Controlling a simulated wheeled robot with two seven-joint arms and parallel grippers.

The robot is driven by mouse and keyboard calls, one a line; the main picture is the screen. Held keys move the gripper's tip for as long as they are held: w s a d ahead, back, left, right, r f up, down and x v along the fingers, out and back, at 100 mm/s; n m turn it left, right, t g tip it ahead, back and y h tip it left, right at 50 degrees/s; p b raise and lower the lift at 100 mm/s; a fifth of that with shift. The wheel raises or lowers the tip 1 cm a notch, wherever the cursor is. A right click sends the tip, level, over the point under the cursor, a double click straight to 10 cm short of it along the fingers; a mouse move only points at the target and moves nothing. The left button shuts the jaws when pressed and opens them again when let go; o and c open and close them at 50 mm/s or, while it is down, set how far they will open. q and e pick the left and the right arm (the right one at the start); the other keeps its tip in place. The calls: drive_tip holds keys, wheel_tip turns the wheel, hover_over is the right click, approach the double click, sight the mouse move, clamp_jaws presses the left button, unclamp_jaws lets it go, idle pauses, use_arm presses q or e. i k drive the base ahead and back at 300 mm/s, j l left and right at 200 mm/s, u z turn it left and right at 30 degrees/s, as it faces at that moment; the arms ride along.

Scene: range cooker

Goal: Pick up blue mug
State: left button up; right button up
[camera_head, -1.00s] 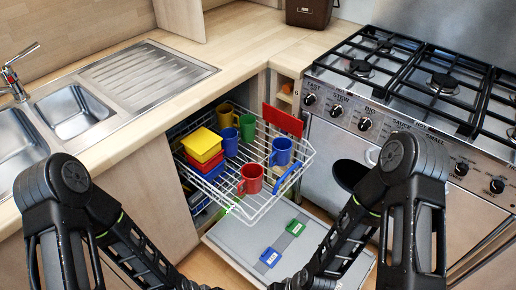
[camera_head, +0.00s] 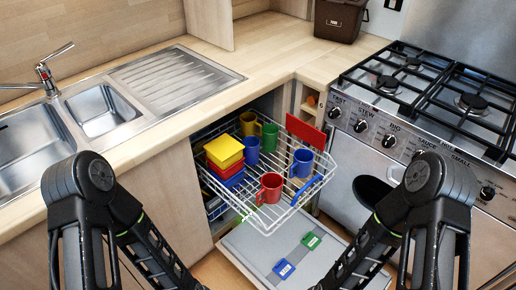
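Two blue mugs stand in the pulled-out white wire rack (camera_head: 264,229) of the open dishwasher. One blue mug (camera_head: 302,163) is at the right side of the rack, behind the red mug (camera_head: 270,188). The other blue mug (camera_head: 250,151) is farther left, next to the green mug (camera_head: 270,137) and below the yellow mug (camera_head: 248,123). My two arms come up from the lower left and lower right corners. Both grippers are outside the picture, below its bottom edge, so their fingers cannot be seen.
Yellow and red-blue stacked dishes (camera_head: 224,150) fill the rack's left side. A red board (camera_head: 305,132) stands at its back right. The open dishwasher door (camera_head: 318,262) lies below, with a blue and a green tablet on it. The cooker (camera_head: 420,120) is right, the sink (camera_head: 98,108) left.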

sight(303, 159)
drive_tip(key=z, duration=2.2)
drive_tip(key=k+j+z, duration=0.1)
drive_tip(key=z, duration=0.15)
drive_tip(key=k+j, duration=0.2)
drive_tip(key=j, duration=0.15)
drive_tip(key=k+j, duration=0.45)
drive_tip(key=j, duration=0.25)
